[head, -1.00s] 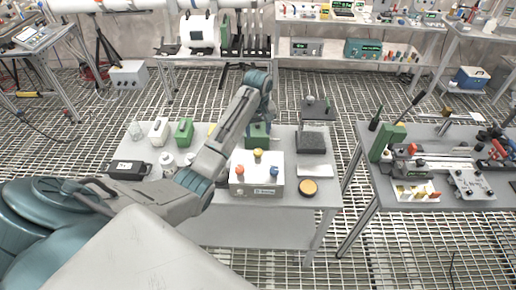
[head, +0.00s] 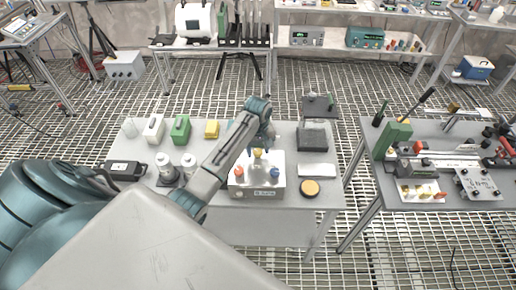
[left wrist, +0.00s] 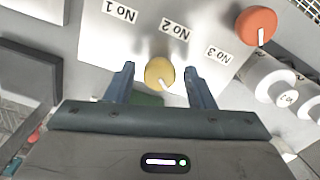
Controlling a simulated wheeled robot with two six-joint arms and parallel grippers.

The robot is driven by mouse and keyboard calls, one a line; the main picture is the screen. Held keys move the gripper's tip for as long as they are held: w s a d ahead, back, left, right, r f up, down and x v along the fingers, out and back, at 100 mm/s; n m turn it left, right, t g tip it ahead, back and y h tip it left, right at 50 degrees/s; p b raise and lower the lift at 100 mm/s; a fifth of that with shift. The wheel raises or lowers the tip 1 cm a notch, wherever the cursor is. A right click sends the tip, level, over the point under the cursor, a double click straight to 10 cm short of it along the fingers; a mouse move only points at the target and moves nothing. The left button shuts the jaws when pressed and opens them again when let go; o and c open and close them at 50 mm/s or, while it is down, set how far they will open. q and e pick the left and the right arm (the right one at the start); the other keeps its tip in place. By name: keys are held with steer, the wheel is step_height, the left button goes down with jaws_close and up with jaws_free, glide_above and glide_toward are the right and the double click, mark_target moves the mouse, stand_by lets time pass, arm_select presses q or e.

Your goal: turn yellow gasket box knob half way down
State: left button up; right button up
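The gasket box (head: 256,191) is a pale box on the middle table. It carries a red knob (head: 239,171), a yellow knob (head: 257,153) and a blue knob (head: 274,173). In the left wrist view the yellow knob (left wrist: 158,72) shows from above with a white mark pointing to the lower right. My left gripper (left wrist: 160,74) is open, one finger on each side of the yellow knob, with gaps visible. It also shows over the box in the head view (head: 262,146). The red knob (left wrist: 256,25) is at the upper right. My right gripper is not in view.
Labels No 1, No 2 and No 3 (left wrist: 177,29) lie beside the knobs. A dark block (head: 313,138) and an orange-topped disc (head: 310,188) are to the right.

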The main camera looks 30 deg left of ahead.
arm_select(q)
steer(key=c, duration=0.8)
steer(key=shift+o, duration=0.2)
